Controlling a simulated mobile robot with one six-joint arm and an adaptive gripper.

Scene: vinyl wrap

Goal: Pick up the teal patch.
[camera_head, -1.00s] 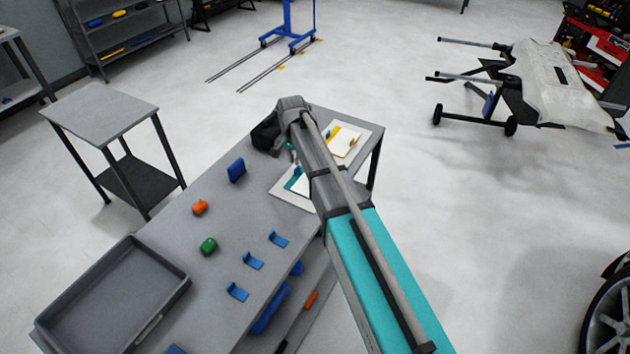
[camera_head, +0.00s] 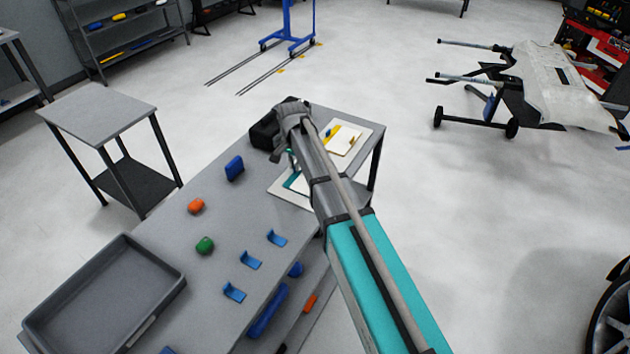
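The teal patch (camera_head: 293,181) lies on a white sheet (camera_head: 287,193) on the grey workbench, partly hidden behind my arm. Only a small part of its teal shows. My gripper (camera_head: 290,158) is at the far part of the bench, pointing down close to the patch. Its fingers are mostly hidden by my own wrist and arm, so I cannot see whether they touch the patch or how far apart they are.
The bench (camera_head: 222,212) also holds a grey tray (camera_head: 170,293), a blue block (camera_head: 234,168), an orange piece (camera_head: 196,206), a green piece (camera_head: 205,245) and several blue clips. A second white sheet with a yellow patch (camera_head: 347,135) lies right of my wrist.

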